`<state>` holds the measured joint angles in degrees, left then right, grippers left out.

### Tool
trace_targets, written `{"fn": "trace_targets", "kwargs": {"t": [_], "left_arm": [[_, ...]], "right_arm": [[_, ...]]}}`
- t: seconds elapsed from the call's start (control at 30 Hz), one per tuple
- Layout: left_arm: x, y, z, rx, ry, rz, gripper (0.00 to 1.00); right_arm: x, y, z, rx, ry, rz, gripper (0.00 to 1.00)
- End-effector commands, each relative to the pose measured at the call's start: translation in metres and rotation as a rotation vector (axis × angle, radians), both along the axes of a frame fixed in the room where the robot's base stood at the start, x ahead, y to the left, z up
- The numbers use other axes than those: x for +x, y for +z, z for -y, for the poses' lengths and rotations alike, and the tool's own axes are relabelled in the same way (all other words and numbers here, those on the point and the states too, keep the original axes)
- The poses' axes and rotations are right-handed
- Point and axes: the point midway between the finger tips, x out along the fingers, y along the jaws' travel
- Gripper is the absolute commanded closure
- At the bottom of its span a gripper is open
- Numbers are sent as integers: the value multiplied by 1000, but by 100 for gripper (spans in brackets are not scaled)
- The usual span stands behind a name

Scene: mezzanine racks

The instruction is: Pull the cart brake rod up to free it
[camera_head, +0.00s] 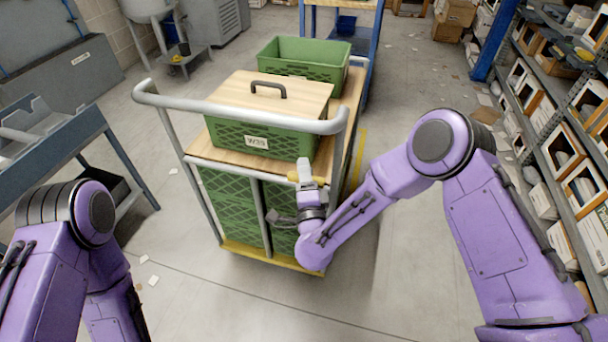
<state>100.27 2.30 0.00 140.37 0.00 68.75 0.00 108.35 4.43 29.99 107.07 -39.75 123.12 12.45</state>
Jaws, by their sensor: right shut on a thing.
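The cart (262,250) stands ahead of me, with a grey tube push handle (236,120), a wooden deck and green mesh sides. My right gripper (304,176) is at the cart's near right corner, below the handle. It is shut on a short yellow piece, which I take to be the grip of the brake rod (293,177). The rest of the rod is hidden behind my gripper and wrist. My left arm is at the lower left, and its gripper is not in view.
A green crate with a wooden lid (262,132) and an open green crate (303,59) sit on the cart. A grey-blue bench (62,150) is at the left. Loaded shelves (560,130) line the right.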

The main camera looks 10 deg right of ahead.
Motion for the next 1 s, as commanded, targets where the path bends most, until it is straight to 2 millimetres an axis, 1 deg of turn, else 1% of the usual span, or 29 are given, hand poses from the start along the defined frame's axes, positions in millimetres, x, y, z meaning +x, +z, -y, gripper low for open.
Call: {"fn": "trace_targets", "kwargs": {"t": [0.03,0.13,0.17,0.2,0.23,0.47,0.57,0.67,0.8,0.9,1.0], "left_arm": [[0,0,0,0,0,0,52],[0,0,0,0,0,0,52],[0,0,0,0,0,0,52],[0,0,0,0,0,0,52],[0,0,0,0,0,0,52],[0,0,0,0,0,0,52],[0,-2,0,0,0,0,52],[0,-9,0,0,0,0,52],[0,-20,0,0,0,0,52],[0,-26,0,0,0,0,52],[0,-29,0,0,0,0,52]], "right_arm": [[3,5,0,1,-1,12,100],[3,5,0,1,-1,14,100],[3,6,0,1,-1,14,60],[3,6,0,2,-2,14,47],[3,5,0,2,-2,13,45],[2,3,0,1,-1,9,45],[-3,1,-1,0,2,8,45],[-20,-4,-3,-1,5,8,45],[-55,-11,-4,-4,6,8,45],[-76,-14,-6,-3,6,10,45],[-92,-15,-7,-1,4,12,45]]}}
